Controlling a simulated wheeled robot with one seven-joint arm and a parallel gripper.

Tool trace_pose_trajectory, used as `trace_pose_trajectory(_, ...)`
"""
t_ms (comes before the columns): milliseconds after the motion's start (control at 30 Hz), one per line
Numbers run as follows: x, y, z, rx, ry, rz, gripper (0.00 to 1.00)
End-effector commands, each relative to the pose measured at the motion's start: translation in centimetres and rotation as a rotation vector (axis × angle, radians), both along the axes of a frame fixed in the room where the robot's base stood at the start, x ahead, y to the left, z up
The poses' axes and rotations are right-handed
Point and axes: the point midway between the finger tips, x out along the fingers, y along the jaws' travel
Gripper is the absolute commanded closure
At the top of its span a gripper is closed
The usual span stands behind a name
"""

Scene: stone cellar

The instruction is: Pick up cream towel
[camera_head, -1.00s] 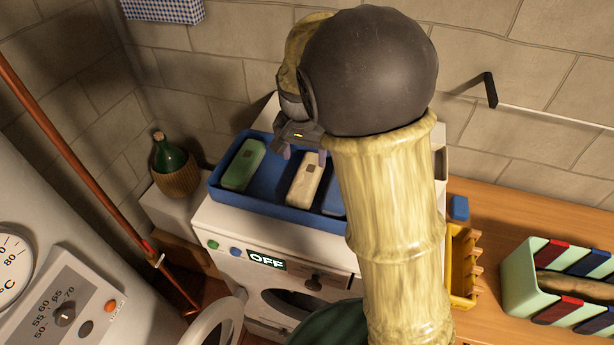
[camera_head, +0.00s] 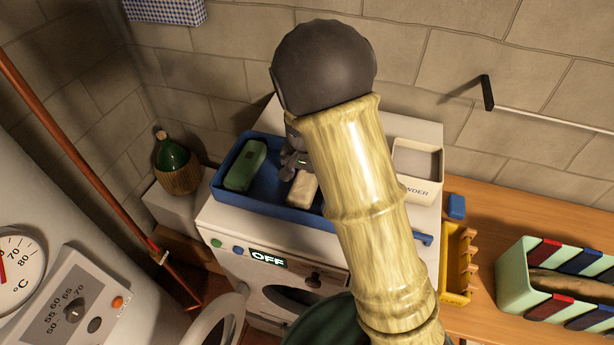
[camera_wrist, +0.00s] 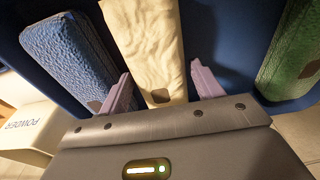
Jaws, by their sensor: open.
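The cream towel (camera_head: 301,190) lies in a blue tray (camera_head: 262,204) on top of the white washing machine, partly hidden by my arm. In the wrist view the cream towel (camera_wrist: 146,45) lies between my two open lilac fingers. My gripper (camera_wrist: 160,88) is open, with one finger on each side of the towel's near end. I cannot tell whether the fingers touch it. A green towel (camera_head: 246,165) lies to the left in the tray. A blue towel (camera_wrist: 68,60) lies beside the cream one in the wrist view; my arm hides it in the head view.
A white powder box (camera_head: 421,188) stands right of the tray. A green bottle in a wicker base (camera_head: 175,165) stands to the left. A yellow rack (camera_head: 458,265) and a mint striped basket (camera_head: 560,285) are on the wooden counter (camera_head: 520,215). A wall rail is at upper right.

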Motion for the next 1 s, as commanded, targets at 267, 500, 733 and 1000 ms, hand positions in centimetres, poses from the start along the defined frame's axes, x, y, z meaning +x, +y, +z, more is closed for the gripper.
trace_pose_trajectory(267, 0.16, -0.05, -1.47, -0.001, -0.002, 0.0, 0.35)
trace_pose_trajectory(500, 0.16, -0.04, -1.45, -0.001, -0.002, 0.0, 0.35)
trace_pose_trajectory(733, 0.16, -0.04, -1.43, 0.0, -0.001, 0.0, 0.44)
trace_pose_trajectory(1000, 0.16, -0.03, -1.42, -0.001, -0.002, 0.0, 0.7)
